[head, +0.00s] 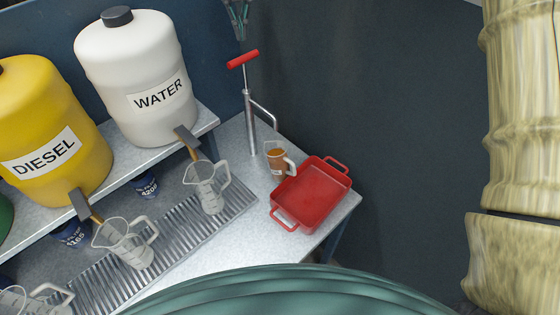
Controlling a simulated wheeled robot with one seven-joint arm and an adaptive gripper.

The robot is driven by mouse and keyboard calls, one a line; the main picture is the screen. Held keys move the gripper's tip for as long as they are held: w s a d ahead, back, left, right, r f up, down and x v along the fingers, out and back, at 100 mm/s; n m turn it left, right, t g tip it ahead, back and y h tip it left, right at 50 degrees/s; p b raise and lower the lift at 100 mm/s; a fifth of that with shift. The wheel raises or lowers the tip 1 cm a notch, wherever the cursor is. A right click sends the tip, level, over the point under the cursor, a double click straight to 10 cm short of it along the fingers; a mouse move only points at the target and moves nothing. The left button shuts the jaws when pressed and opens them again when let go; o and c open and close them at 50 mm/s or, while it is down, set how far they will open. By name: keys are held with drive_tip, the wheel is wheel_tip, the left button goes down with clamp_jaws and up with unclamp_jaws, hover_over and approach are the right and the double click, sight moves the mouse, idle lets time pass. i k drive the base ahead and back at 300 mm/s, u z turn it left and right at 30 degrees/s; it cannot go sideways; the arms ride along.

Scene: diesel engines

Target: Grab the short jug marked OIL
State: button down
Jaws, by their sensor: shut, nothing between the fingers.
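A small jug (276,161) with brown contents and a pale handle stands on the metal bench. It is beside the upper left edge of the red tray. A small label shows on its front, too small to read. The jug is upright. My gripper (241,35) shows only in part at the top edge, thin and teal, with its fingers together and pointing down. It is empty, above the pump's red handle and well away from the jug. The rest of it is cut off by the frame.
A hand pump (250,120) with a red T-handle stands left of the jug. A red tray (292,224) lies to the right. Several clear jugs (206,188) stand on a slatted drain (180,235). WATER (140,80) and DIESEL (45,125) containers stand on a shelf.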

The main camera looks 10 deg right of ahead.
sight(275, 153)
drive_tip(key=u, duration=0.05)
drive_tip(key=k, duration=1)
drive_tip(key=z, duration=0.05)
